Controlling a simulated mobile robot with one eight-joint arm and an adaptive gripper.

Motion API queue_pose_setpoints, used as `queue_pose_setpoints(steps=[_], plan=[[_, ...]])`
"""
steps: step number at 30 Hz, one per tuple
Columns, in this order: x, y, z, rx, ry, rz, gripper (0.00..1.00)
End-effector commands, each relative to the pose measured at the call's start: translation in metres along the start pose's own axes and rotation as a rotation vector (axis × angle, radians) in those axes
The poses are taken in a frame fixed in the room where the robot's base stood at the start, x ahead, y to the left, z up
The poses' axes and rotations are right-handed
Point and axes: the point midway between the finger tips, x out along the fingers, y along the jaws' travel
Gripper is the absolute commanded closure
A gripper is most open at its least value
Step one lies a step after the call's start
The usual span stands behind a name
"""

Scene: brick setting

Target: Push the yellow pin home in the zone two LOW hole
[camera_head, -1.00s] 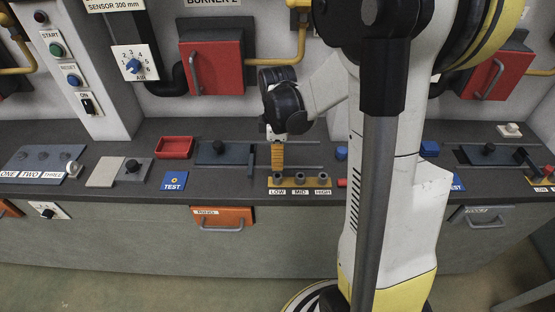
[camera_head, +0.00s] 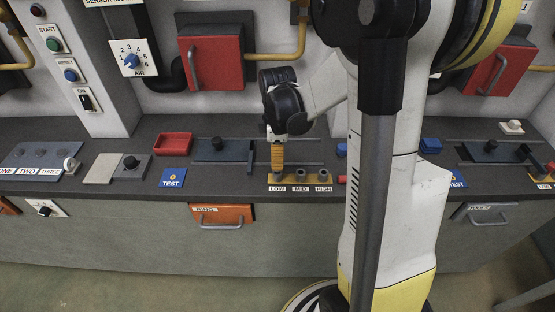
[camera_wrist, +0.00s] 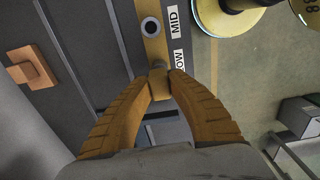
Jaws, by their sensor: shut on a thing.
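The yellow socket strip (camera_head: 312,181) lies along the bench's front edge, with LOW, MID and HIGH labels on its front. The MID socket (camera_head: 300,174) and HIGH socket (camera_head: 323,175) show as grey rings. My gripper (camera_head: 277,170) points down at the LOW position, and its orange fingers cover the LOW socket there. In the wrist view my gripper (camera_wrist: 160,84) is shut on a small yellowish piece between its fingertips, seemingly the yellow pin (camera_wrist: 160,88). The pin's lower end is hidden, so its depth in the hole is unclear. The MID socket (camera_wrist: 150,27) is open and dark.
A dark sliding plate with a knob (camera_head: 217,146) and a red tray (camera_head: 174,146) lie to the left. A blue TEST block (camera_head: 173,178) is near the front edge. My white arm hides the bench to the right. An orange drawer (camera_head: 222,216) is below.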

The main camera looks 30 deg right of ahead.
Motion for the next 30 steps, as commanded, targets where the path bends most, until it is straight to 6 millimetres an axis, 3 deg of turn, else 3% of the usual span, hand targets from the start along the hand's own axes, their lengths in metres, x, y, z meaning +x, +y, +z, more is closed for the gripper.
queue_pose_setpoints(steps=[23, 24, 25, 30], plan=[[0.025, 0.000, 0.000, 0.000, 0.000, 0.000, 1.00], [0.023, 0.000, 0.000, 0.000, 0.000, 0.000, 0.67], [0.023, 0.000, 0.000, 0.000, 0.000, 0.000, 0.58], [0.023, 0.000, 0.000, 0.000, 0.000, 0.000, 0.58]])
